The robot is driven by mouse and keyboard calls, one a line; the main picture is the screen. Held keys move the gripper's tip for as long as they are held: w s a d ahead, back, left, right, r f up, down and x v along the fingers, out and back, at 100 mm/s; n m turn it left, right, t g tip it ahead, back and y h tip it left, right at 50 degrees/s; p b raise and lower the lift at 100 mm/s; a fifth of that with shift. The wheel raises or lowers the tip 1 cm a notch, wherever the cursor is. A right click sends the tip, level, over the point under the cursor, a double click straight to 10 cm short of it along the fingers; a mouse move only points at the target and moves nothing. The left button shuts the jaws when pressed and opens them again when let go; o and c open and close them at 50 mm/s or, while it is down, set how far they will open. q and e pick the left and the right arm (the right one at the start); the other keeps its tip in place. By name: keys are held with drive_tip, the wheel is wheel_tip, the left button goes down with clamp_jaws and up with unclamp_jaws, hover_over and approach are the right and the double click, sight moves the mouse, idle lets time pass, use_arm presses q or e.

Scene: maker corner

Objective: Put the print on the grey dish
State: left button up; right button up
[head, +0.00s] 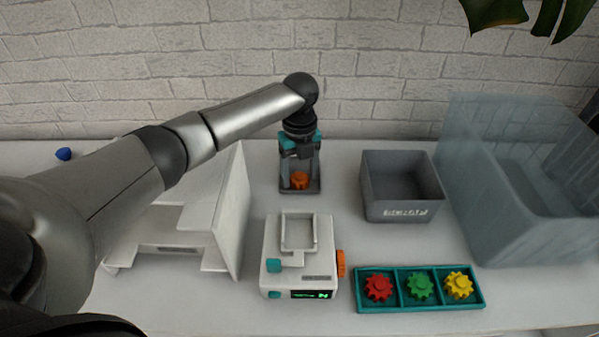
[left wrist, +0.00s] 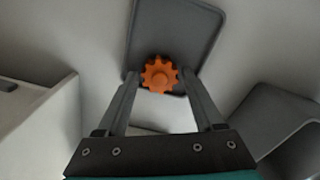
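The print appears to be the orange gear (head: 300,180), which looks to be resting on the grey dish (head: 315,188) at the back middle of the table. In the left wrist view the gear (left wrist: 159,75) lies near one edge of the dish (left wrist: 172,30). My left gripper (head: 300,172) points down over the dish. Its fingers are open, one on each side of the gear, with a small gap on both sides in the left wrist view (left wrist: 160,74). My right gripper is not in view.
A white machine (head: 300,262) with a small screen stands in front. A grey bin (head: 400,210) and a large translucent bin (head: 500,220) are to the right. A teal tray (head: 420,305) holds red, green and yellow gears. A white stand (head: 232,215) is at left, under my arm.

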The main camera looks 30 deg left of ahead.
sight(300, 176)
use_arm(q)
wheel_tip(300, 176, up, 5)
drive_tip(key=shift+r+p, duration=0.2)
drive_tip(key=shift+p, duration=0.65)
wheel_tip(300, 176, up, 7)
drive_tip(key=p, duration=0.1)
drive_tip(key=shift+p, duration=0.35)
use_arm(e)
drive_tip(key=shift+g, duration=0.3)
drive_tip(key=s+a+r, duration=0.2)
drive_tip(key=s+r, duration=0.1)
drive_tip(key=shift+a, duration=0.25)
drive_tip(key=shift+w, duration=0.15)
